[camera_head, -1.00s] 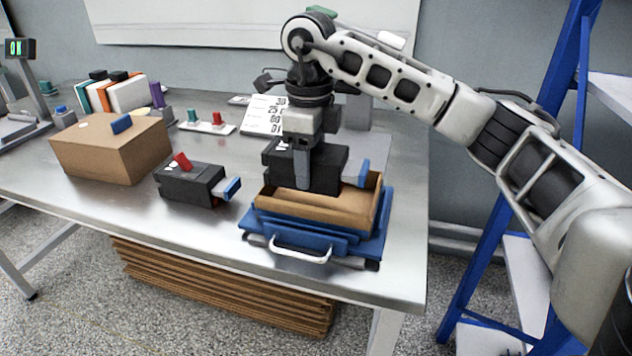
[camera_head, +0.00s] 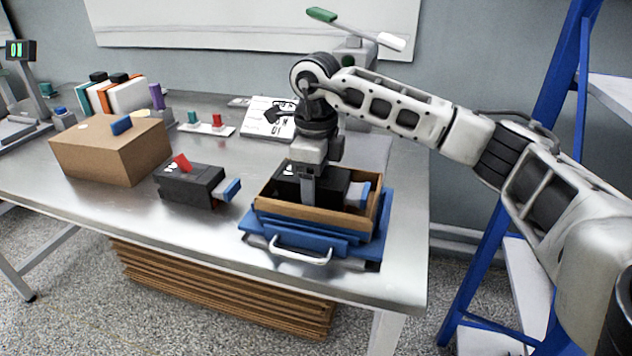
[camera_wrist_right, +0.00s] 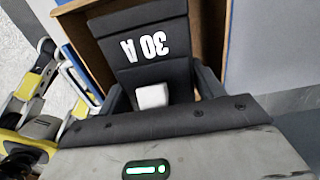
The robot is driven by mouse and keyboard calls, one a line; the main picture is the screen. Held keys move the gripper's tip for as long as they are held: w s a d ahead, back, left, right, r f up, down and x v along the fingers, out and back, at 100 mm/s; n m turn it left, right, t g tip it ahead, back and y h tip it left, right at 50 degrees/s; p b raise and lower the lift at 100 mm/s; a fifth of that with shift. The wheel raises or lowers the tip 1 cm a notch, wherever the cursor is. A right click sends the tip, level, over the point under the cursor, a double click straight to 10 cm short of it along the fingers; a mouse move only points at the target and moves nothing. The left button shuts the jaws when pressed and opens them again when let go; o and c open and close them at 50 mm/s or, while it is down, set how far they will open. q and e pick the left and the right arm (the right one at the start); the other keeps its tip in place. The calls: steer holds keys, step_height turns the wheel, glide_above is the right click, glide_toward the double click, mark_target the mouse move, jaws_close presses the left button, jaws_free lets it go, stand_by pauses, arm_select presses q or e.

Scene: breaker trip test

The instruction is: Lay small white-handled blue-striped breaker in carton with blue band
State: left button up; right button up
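The black breaker (camera_head: 330,191) with a blue-striped end sits down inside the open carton (camera_head: 270,208), below its rim. In the right wrist view the breaker (camera_wrist_right: 140,40) shows "30 A" and a small white handle (camera_wrist_right: 152,96). The carton wall (camera_wrist_right: 82,50) shows beside it. My right gripper (camera_head: 308,188) points down into the carton, its fingers on both sides of the breaker, shut on it. Whether the breaker touches the carton floor is hidden. The carton's blue band (camera_head: 300,228) shows at its front. My left gripper is not in view.
The carton stands on a blue tray (camera_head: 372,250) with a white handle at the table's front right. Another black breaker with a red handle (camera_head: 188,184) lies to its left. A closed brown box (camera_head: 110,155) stands farther left. A blue ladder (camera_head: 560,90) is at right.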

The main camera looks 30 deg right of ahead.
steer(key=shift+o, duration=0.9)
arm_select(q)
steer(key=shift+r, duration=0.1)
arm_select(e)
steer(key=shift+r, duration=0.35)
step_height(320, 180, up, 11)
steer(key=shift+f+p, duration=0.1)
steer(key=shift+p, duration=0.6)
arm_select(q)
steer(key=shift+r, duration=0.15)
arm_select(e)
steer(key=shift+r, duration=0.4)
